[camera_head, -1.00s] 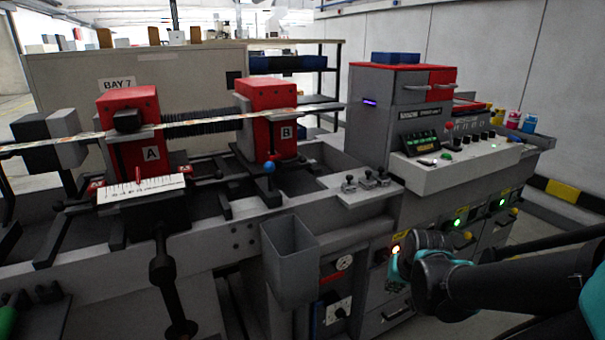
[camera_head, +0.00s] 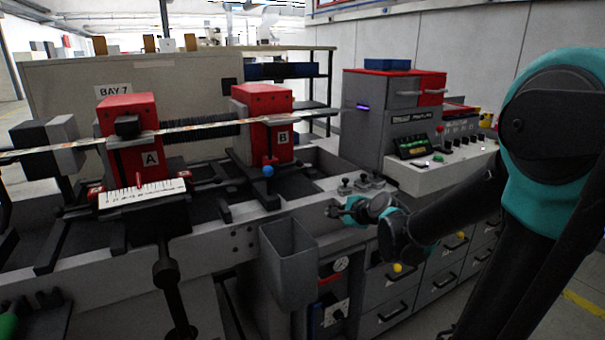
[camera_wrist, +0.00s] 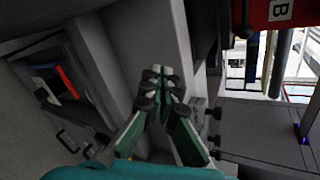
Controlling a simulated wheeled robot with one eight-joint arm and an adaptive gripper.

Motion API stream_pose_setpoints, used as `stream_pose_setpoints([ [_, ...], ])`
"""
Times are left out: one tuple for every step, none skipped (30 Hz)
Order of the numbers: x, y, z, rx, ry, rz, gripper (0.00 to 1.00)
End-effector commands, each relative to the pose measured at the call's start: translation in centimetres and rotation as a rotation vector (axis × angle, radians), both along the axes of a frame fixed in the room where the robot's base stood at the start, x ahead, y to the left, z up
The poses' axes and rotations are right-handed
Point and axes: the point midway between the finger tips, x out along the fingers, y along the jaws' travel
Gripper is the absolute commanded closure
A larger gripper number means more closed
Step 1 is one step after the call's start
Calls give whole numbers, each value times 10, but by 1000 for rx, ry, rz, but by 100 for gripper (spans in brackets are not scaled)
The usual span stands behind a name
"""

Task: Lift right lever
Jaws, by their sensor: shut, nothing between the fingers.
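Several small dark-knobbed levers stand on a light plate (camera_head: 360,193) on the machine's front rail; the rightmost one (camera_head: 377,177) is close to the control cabinet. A lever with a blue ball knob (camera_head: 268,171) is below red block B (camera_head: 262,102). I cannot tell which one the task calls the right lever. My gripper (camera_head: 333,210) is shut and empty, in front of the rail and just below the small levers, apart from them. In the wrist view my fingertips (camera_wrist: 158,73) are together before a grey surface, with dark knobs to their right.
A grey open bin (camera_head: 288,262) hangs on the machine front, left of my gripper. The control cabinet (camera_head: 385,125) with its sloped panel stands to the right. Red block A (camera_head: 133,110) and a scale plate (camera_head: 142,195) are at the left. My arm covers the right side.

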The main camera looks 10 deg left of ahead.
Motion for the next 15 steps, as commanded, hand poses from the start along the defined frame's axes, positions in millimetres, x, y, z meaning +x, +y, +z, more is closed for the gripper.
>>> stream_pose_setpoints([
  [15, 11, 11, 113, 24, -48, 100],
  [22, 16, 17, 186, 41, -80, 100],
  [32, 23, 25, 280, 65, -120, 100],
  [39, 28, 30, 350, 84, -148, 100],
  [46, 32, 36, 417, 103, -175, 100],
  [55, 36, 42, 502, 129, -207, 100],
  [61, 40, 46, 562, 148, -230, 100],
  [66, 43, 50, 619, 165, -251, 100],
  [72, 46, 55, 688, 189, -275, 100],
  [77, 48, 57, 732, 205, -292, 100],
  [80, 50, 60, 774, 220, -306, 100],
  [85, 52, 63, 820, 236, -323, 100],
  [87, 53, 64, 852, 248, -332, 100],
  [90, 54, 66, 875, 256, -342, 100],
  [92, 55, 67, 902, 267, -350, 100],
])
